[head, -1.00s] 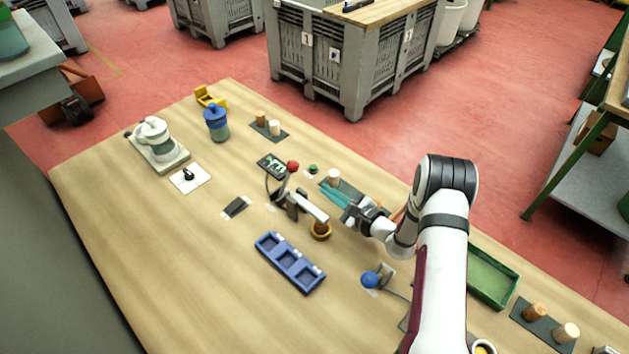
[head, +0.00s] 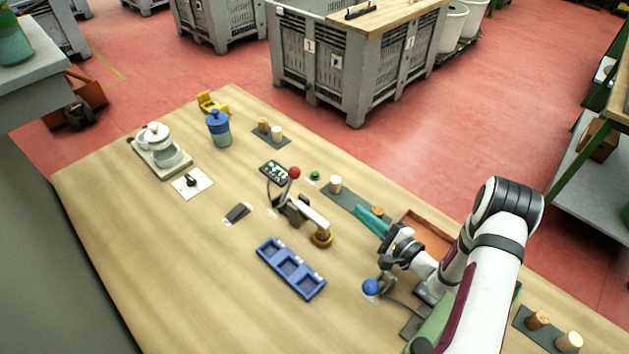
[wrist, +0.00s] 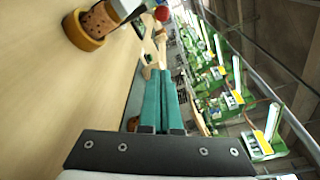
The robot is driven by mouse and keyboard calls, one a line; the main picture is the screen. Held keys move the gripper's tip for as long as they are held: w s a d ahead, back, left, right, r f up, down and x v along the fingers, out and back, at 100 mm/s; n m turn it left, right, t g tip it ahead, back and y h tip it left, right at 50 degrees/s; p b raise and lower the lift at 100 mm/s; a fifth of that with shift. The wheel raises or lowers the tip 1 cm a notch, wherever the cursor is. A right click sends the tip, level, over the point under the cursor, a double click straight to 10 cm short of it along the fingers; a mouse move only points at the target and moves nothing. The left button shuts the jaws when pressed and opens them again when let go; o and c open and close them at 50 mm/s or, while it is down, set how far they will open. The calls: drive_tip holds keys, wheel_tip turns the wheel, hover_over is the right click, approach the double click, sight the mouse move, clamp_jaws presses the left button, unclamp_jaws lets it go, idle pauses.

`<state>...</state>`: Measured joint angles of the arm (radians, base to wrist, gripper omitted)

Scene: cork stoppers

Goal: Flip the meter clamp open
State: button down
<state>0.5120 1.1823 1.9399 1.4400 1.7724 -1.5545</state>
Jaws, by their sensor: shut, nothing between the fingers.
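The meter clamp (head: 300,210) stands mid-table, with a red ball knob (head: 295,172) at its upper end. Its pale arm slopes down to the right, over a cork in a brass-coloured cup (head: 322,239). I cannot tell whether the arm touches the cork. A dark meter panel with green marks (head: 274,172) lies behind the clamp. My gripper (head: 361,210), with teal fingers, is shut and empty to the right of the clamp, apart from it. In the wrist view, the fingers (wrist: 160,75) point away, with the cork cup (wrist: 92,25) and red knob (wrist: 162,13) at the top.
A blue three-pocket tray (head: 291,268) lies in front of the clamp. A grey strip with corks (head: 350,197) is close behind my fingers, beside an orange tray (head: 428,234). A blue ball knob (head: 371,286) stands below my gripper. The table's left front is clear.

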sight(289, 184)
drive_tip(key=shift+s+d, duration=0.15)
drive_tip(key=x, duration=2)
drive_tip(key=shift+s+a+r, duration=0.6)
drive_tip(key=shift+s+r, duration=0.1)
drive_tip(key=shift+s, duration=0.15)
drive_tip(key=shift+s+a+r, duration=0.3)
drive_tip(key=shift+s, duration=0.2)
drive_tip(key=shift+n, duration=0.3)
